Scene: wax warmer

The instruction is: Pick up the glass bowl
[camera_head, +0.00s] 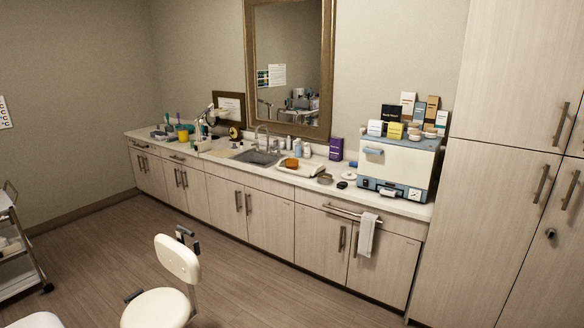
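No clearly identifiable glass bowl shows in the head view. A small round grey-brown dish (325,179) sits on the counter between the white tray and the white cabinet-like appliance; it may be a bowl, but it is too small to tell whether it is glass. Small round containers (414,132) also stand on top of the appliance, and their material cannot be told. Neither of my grippers is in view.
A long counter (222,160) runs along the wall with a sink (259,157), a white tray (299,168), a purple box (336,149) and the appliance (398,168). A towel (367,234) hangs in front. A white chair (177,260) stands left; the floor (270,290) beside it is clear.

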